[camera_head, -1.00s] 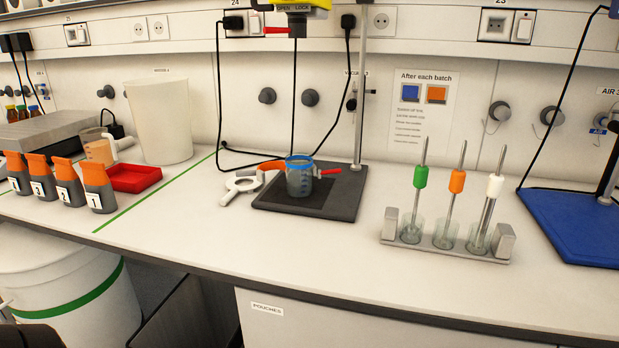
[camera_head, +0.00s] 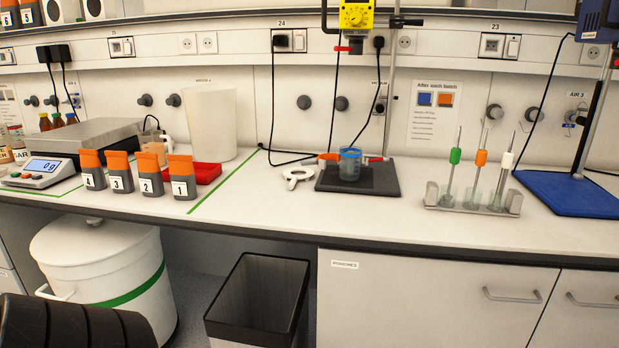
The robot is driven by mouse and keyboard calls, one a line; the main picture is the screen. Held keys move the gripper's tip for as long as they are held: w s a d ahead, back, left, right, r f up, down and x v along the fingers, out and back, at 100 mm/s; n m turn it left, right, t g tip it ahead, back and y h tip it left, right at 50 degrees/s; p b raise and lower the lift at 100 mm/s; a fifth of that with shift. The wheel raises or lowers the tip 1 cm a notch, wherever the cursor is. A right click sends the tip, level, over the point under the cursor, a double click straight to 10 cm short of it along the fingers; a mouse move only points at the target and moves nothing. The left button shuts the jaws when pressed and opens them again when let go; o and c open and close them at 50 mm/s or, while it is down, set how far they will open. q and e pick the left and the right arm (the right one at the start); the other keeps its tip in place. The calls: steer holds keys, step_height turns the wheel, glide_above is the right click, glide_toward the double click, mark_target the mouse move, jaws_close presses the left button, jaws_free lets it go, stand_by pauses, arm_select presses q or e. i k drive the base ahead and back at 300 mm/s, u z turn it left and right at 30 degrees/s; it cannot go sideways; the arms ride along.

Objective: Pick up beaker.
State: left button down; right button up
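A small clear beaker (camera_head: 349,169) with a blue rim stands upright on the dark stand base (camera_head: 385,180) near the middle of the bench. Red-tipped clamp arms (camera_head: 375,160) show on either side of it; I cannot tell whether they touch it. A second, beaker-like vessel with pale orange contents (camera_head: 152,143) stands at the left behind the pouches, partly hidden. Neither of my grippers is in view. A dark ribbed part at the lower left may be mine.
Orange-topped pouches (camera_head: 149,175), a scale (camera_head: 42,167), a red tray (camera_head: 206,173) and a tall white container (camera_head: 211,122) stand left. A rack with stirrers (camera_head: 472,211) and a blue base (camera_head: 572,194) stand right. A white bucket (camera_head: 97,265) and open bin (camera_head: 258,300) are below.

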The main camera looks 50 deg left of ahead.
mark_target(350, 156)
steer(key=k, duration=0.2)
steer(key=u, duration=1.5)
